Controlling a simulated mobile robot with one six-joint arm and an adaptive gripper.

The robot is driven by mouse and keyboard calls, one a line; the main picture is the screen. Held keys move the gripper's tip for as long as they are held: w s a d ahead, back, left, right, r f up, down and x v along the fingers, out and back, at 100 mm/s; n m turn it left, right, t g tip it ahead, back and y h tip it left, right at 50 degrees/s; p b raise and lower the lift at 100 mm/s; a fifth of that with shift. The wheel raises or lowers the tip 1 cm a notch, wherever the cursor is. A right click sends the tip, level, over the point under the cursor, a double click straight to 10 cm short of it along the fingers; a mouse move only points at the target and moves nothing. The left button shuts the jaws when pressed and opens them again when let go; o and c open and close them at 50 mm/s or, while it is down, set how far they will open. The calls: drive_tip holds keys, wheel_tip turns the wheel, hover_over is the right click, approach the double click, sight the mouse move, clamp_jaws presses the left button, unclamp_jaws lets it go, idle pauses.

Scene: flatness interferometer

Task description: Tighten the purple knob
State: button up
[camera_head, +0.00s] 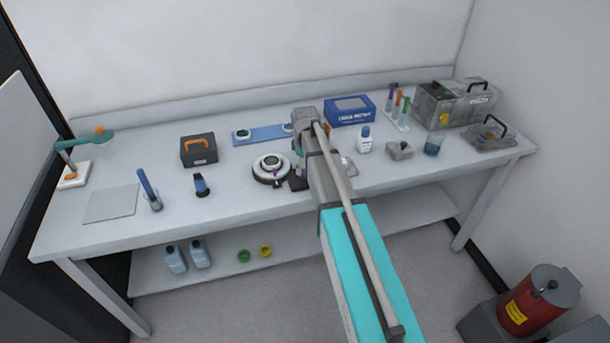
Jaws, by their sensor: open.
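A small purple part (301,171) shows beside my arm above a dark base; it looks like the purple knob, but it is partly hidden by my arm. My gripper (298,160) points down at the arm's far end, close to the purple part. My arm covers much of it, and I cannot tell whether it touches the knob.
A blue plate with round pieces (260,135) and a blue box (349,110) lie behind. A white bottle (364,139) and a grey block (399,150) stand right. A black case (198,150) and a dark blue-topped item (201,186) stand left.

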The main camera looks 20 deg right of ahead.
drive_tip(key=shift+f+b, duration=0.75)
drive_tip(key=shift+f, duration=0.25)
drive_tip(key=c, duration=1.1)
drive_tip(key=shift+c, duration=0.2)
